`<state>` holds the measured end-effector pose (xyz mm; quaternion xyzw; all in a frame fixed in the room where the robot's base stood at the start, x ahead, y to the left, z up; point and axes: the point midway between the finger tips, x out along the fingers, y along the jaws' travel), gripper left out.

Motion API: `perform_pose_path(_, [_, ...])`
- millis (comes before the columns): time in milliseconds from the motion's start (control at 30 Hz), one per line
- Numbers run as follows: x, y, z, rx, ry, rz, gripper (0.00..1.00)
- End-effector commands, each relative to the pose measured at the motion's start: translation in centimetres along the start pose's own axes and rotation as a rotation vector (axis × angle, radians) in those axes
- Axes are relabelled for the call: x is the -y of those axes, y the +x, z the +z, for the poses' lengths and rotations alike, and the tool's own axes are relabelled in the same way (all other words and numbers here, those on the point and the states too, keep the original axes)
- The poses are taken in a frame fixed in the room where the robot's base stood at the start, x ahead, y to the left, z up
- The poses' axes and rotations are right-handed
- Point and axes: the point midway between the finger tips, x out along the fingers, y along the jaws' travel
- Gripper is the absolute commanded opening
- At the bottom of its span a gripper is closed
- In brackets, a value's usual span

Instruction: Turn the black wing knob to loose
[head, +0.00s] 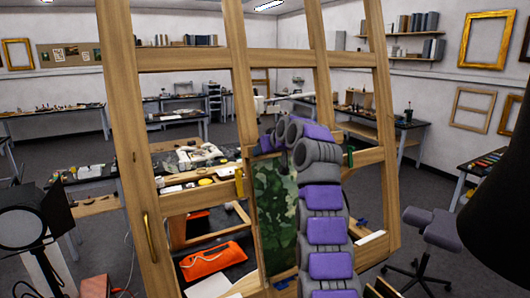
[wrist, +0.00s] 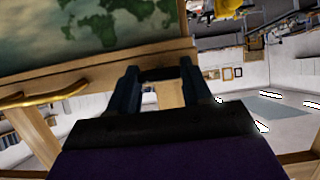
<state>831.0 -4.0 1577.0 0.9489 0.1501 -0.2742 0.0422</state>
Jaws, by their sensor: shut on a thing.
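My gripper (wrist: 160,76) shows in the wrist view, its two dark fingers apart with a dark bar between their tips. The bar looks like the black wing knob (wrist: 160,74), and the gripper is shut on it at the edge of a wooden rail. The knob's wings and turn angle are too dark to make out. In the head view my purple and grey arm reaches up to the wooden easel frame (head: 238,95), and the knob cannot be made out there.
A green mottled painting (head: 275,205) stands in the frame, left of my arm. A brass handle (head: 149,237) is on the left post. A studio lamp (head: 22,225) stands at left and a grey stool (head: 432,228) at right. An orange pouch (head: 212,262) lies beyond the frame.

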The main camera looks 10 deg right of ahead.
Motion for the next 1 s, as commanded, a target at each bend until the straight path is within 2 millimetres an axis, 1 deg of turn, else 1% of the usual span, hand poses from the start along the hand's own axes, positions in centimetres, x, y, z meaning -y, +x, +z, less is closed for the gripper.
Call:
perform_pose_path(500, [-0.05, -0.01, 0.05, 0.002, -0.018, 0.006, 0.18])
perform_pose_path(533, [-0.05, -0.01, 0.05, 0.002, -0.018, 0.006, 0.51])
perform_pose_path(767, [-0.03, 0.0, 0.05, 0.002, -0.018, 0.005, 0.73])
perform_pose_path(800, [-0.03, 0.0, 0.04, 0.001, -0.018, 0.005, 0.74])
perform_pose_path(1000, [-0.02, -0.02, 0.04, 0.001, -0.017, 0.005, 0.74])
